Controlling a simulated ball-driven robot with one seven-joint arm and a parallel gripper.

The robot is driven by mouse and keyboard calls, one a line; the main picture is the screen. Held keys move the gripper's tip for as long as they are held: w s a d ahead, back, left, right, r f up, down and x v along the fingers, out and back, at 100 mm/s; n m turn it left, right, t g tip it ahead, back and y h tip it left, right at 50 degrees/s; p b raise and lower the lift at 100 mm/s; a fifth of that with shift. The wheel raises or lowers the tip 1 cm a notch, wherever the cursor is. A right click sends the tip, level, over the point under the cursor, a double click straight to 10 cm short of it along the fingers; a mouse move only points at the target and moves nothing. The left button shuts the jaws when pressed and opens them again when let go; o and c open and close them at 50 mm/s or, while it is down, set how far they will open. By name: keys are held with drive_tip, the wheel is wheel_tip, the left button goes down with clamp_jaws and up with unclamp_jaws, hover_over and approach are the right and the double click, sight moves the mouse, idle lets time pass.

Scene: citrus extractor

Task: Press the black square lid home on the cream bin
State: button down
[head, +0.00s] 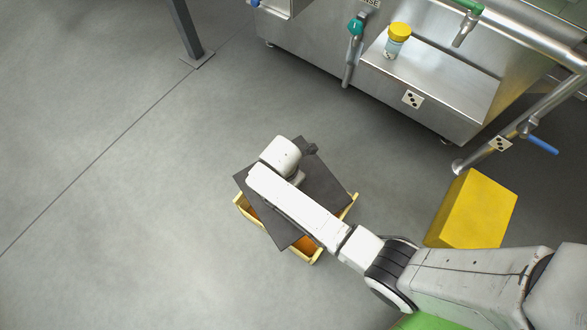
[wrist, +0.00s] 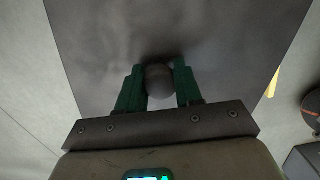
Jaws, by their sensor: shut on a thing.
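The black square lid (head: 326,186) is a flat dark plate above the cream bin (head: 241,206) in the head view. The lid is turned relative to the bin, so bin corners and part of its orange inside show past the lid's edges. Whether the lid touches the rim is unclear. In the wrist view, my gripper (wrist: 158,84) has its green fingers shut on the lid's dark round knob (wrist: 158,75), with the lid (wrist: 220,40) filling most of the picture. A cream sliver of the bin (wrist: 273,84) shows at the right. My arm hides the fingers in the head view.
A yellow block (head: 473,210) stands on the floor to the right. A steel machine (head: 440,85) with a yellow-capped jar (head: 397,42) on its ledge is at the upper right. A grey post (head: 187,30) stands at the upper left. The floor left of the bin is clear.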

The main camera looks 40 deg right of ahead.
drive_tip(key=s+f+n, duration=0.1)
drive_tip(key=s+n, duration=0.1)
drive_tip(key=n, duration=0.1)
drive_tip(key=shift+a+f, duration=0.2)
drive_tip(key=shift+f, duration=0.2)
drive_tip(key=shift+r+n+p, duration=0.1)
drive_tip(key=shift+n+p, duration=0.2)
drive_tip(key=shift+d+r, duration=0.1)
wheel_tip(320, 180, down, 5)
drive_tip(key=b, duration=0.3)
drive_tip(key=shift+p, duration=0.6)
idle(0.9)
drive_tip(key=shift+f+b, duration=0.45)
drive_tip(key=shift+f, duration=0.25)
drive_tip(key=c, duration=0.7)
unclamp_jaws()
